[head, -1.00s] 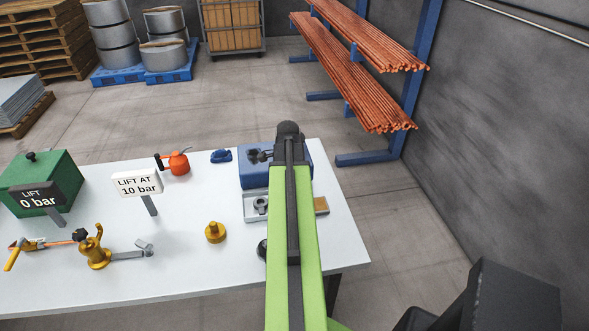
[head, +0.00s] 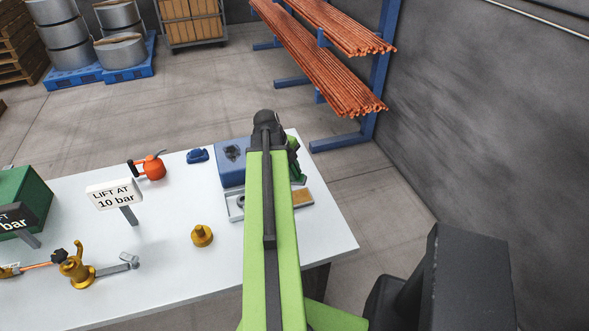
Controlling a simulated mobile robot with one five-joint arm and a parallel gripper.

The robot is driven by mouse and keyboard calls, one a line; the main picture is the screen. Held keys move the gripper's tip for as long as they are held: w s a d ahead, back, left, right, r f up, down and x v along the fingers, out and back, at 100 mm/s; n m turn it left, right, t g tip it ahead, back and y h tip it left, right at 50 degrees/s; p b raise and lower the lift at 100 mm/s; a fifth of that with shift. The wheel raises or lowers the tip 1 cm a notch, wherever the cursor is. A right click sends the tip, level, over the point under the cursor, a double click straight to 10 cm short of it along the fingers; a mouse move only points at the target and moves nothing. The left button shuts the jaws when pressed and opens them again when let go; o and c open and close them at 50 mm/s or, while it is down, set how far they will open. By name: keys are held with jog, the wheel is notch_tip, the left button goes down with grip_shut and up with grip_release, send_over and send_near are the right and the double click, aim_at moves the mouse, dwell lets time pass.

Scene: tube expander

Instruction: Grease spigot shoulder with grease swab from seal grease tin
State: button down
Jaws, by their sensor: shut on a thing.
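A brass stepped piece (head: 202,236), which looks like the spigot, stands upright on the white table left of my arm. A blue block (head: 232,174) with a dark patch in its top sits at the table's back right; I cannot tell whether it is the grease tin. My gripper (head: 298,179) shows only as a small dark and green part right of my upper arm, low over the back right of the table. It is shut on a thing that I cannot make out. The swab is not clearly visible, and my arm hides much of this area.
A shallow grey tray (head: 235,212) with a wooden block (head: 303,197) lies beneath my arm. A red oil can (head: 151,167), a blue item (head: 197,156), a "10 bar" sign (head: 115,195) and a brass valve (head: 75,270) stand left. Copper rods (head: 330,75) fill a rack behind.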

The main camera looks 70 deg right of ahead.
aim_at(294, 185)
jog(key=shift+s, duration=0.15)
notch_tip(294, 185, down, 6)
jog(key=b, duration=0.6)
jog(key=shift+f+b, duration=0.6)
jog(key=shift+b, duration=0.05)
dwell(1.6)
jog(key=shift+r, duration=0.15)
notch_tip(294, 185, up, 7)
jog(key=p, duration=0.7)
